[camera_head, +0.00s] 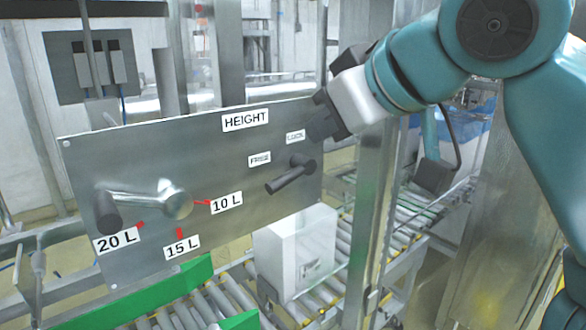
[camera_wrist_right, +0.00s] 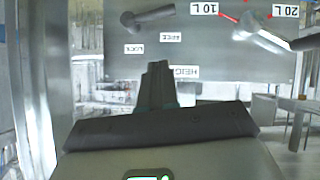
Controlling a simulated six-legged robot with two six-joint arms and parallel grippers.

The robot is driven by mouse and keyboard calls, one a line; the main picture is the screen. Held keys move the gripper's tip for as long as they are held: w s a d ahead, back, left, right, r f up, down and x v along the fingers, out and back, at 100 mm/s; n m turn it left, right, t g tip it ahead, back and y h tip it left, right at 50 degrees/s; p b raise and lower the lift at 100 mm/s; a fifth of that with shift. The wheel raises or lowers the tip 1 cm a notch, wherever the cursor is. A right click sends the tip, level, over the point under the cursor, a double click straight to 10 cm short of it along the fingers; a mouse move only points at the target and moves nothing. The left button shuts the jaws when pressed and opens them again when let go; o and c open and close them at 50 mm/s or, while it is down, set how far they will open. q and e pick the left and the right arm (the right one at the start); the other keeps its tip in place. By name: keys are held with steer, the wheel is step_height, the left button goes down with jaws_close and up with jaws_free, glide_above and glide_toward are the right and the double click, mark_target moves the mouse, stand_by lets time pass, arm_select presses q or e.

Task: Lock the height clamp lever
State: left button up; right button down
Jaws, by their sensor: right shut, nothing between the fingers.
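The height clamp lever (camera_head: 290,175) is a dark handle on the right part of a grey metal panel (camera_head: 150,150). Its arm slants down-left from its pivot, below the FREE label (camera_head: 259,159) and LOCK label (camera_head: 295,136). It also shows in the wrist view (camera_wrist_right: 150,16), at the top. My right gripper (camera_head: 318,122) is shut and empty, above and right of the lever, near the panel's upper right edge and apart from the lever. Its closed fingers show in the wrist view (camera_wrist_right: 157,80). My left gripper is not in view.
A larger crank (camera_head: 145,198) on the panel's left points at the 20 L label (camera_head: 116,239). A metal post (camera_head: 372,150) stands right of the panel. A white box (camera_head: 297,252) sits on the roller conveyor below. A green rail (camera_head: 150,298) runs under the panel.

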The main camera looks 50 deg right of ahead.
glide_above(284, 183)
steer(key=s+a, duration=0.1)
steer(key=s, duration=0.2)
step_height(284, 183, down, 4)
steer(key=f, duration=0.1)
steer(key=f+b, duration=0.1)
steer(key=w+d+f, duration=0.1)
steer(key=f, duration=0.1)
steer(key=shift+f+b, duration=0.1)
steer(key=shift+b, duration=0.2)
steer(key=shift+w+a, duration=0.1)
steer(key=shift+a, duration=0.1)
steer(key=shift+f+n+h+b, duration=0.4)
steer(key=shift+a+f+n+h+b, duration=0.2)
steer(key=shift+f+n+h+b, duration=0.35)
steer(key=shift+f+b, duration=0.2)
steer(key=d+f+n+t+h+b, duration=0.2)
steer(key=f+n+h+b, duration=0.4)
steer(key=b, duration=0.7)
steer(key=shift+s+d+n+t+h, duration=0.2)
steer(key=shift+d+n+t+h, duration=0.35)
steer(key=shift+n, duration=0.7)
